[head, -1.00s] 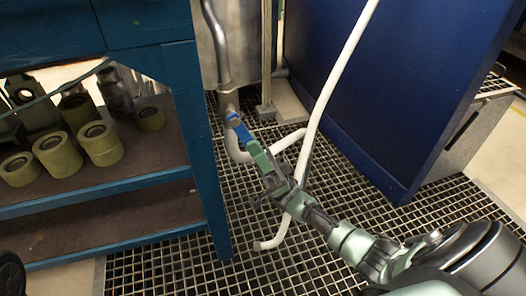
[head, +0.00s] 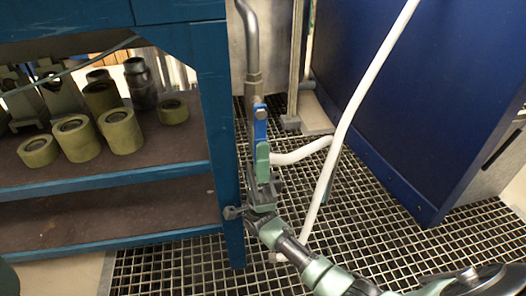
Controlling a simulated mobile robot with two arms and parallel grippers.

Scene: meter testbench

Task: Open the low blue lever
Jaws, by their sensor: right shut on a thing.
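The blue lever (head: 261,113) sits low on a metal pipe (head: 253,75) in the head view, just right of the blue workbench's leg. It points down, roughly in line with the pipe above it. My right gripper (head: 263,153) comes up from the lower right and is shut on the blue lever, its green fingers covering the lever's lower part. The valve body behind the lever is mostly hidden. My left gripper is not in view.
A blue workbench (head: 233,190) stands close on the left, with several green cylinders (head: 78,139) on its shelf. A white pipe (head: 361,95) slants upward just right of my gripper. A dark blue cabinet (head: 432,90) stands at right. Grated floor (head: 365,235) lies between.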

